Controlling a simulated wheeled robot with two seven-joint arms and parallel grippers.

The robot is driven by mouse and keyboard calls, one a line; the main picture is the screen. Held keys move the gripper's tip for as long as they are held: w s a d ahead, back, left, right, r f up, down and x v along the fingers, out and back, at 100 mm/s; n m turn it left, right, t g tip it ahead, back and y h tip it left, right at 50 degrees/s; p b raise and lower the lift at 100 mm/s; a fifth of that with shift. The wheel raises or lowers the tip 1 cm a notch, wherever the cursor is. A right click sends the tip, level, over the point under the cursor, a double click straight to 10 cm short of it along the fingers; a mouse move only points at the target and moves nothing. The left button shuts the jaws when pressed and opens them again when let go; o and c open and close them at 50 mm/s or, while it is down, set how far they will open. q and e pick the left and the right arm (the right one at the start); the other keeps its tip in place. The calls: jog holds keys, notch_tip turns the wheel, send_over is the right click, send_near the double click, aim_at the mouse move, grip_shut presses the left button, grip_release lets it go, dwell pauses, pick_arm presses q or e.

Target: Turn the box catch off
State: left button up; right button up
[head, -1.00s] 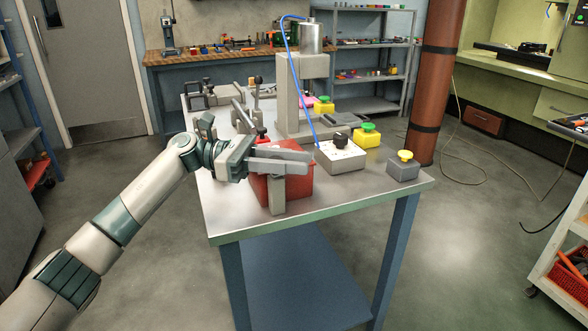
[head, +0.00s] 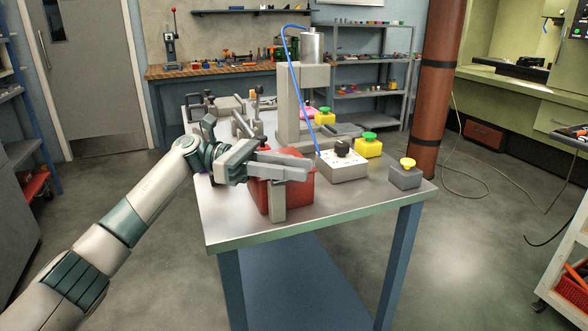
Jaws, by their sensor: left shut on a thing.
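The red box (head: 298,196) stands near the front left of the metal cart top. A grey upright strip (head: 278,205), which looks like part of its catch, runs down its front face. My left gripper (head: 305,167) comes in from the left and lies across the top of the box, its long grey fingers pointing right. The fingers are closed on a part at the top of the strip, most likely the box catch; they hide the held part and much of the box's top. My right gripper is out of view.
A grey box with a yellow button (head: 408,162) and a yellow box with a green button (head: 369,141) stand further right. A press (head: 290,105) and toggle clamps (head: 240,120) stand behind.

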pick_arm(q)
jog(key=o, duration=1)
jog(key=shift+a, duration=0.15)
jog(key=shift+b+v, duration=0.7)
jog(key=shift+v, duration=7.9)
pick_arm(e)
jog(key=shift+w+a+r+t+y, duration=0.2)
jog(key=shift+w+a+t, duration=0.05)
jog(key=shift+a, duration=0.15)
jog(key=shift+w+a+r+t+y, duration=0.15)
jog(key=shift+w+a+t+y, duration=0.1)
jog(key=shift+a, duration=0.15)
pick_arm(q)
jog(key=shift+w+r, duration=0.1)
